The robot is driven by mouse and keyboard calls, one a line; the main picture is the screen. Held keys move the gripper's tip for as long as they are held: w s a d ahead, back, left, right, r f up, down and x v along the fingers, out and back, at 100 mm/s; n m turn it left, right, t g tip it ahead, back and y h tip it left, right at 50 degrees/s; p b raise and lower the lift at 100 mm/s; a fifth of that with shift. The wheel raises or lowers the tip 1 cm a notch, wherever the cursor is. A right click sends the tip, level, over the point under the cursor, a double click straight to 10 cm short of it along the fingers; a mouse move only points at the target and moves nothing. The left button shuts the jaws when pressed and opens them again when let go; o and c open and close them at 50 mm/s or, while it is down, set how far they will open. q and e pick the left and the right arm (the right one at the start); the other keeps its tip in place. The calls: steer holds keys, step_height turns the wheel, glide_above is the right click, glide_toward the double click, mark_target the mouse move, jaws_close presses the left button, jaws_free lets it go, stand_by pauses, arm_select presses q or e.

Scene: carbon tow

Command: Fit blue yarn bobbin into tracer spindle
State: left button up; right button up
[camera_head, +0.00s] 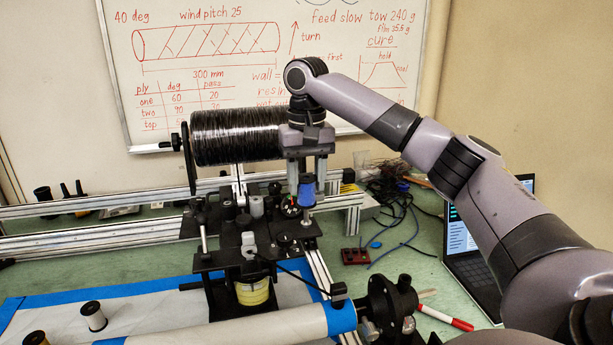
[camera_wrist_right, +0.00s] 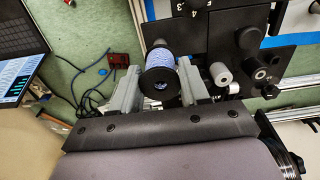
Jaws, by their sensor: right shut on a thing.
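The blue yarn bobbin (camera_head: 306,190) has dark flanges and stands upright below my right gripper (camera_head: 307,172), which points down and is shut on it. The right wrist view shows the bobbin (camera_wrist_right: 161,58) end-on between the two grey fingers of the gripper (camera_wrist_right: 158,88). The bobbin is over the right end of the black winding carriage (camera_head: 240,262). A short pale metal post (camera_head: 306,217) shows just under it and may be the tracer spindle; whether the bobbin touches it, I cannot tell. My left gripper is out of view.
A black wound drum (camera_head: 235,137) lies close left of my gripper. A laptop (camera_head: 467,252), tangled cables (camera_head: 400,222) and a small red block (camera_head: 355,256) lie right of the carriage. A pale tube (camera_head: 235,328) crosses the front.

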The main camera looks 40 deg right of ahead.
mark_target(306, 194)
steer(key=shift+f+b, duration=0.6)
steer(key=shift+f, duration=1.65)
steer(key=o, duration=1.1)
steer(key=shift+r, duration=0.5)
step_height(306, 194, up, 6)
steer(key=shift+r+p, duration=0.1)
steer(key=shift+p, duration=0.75)
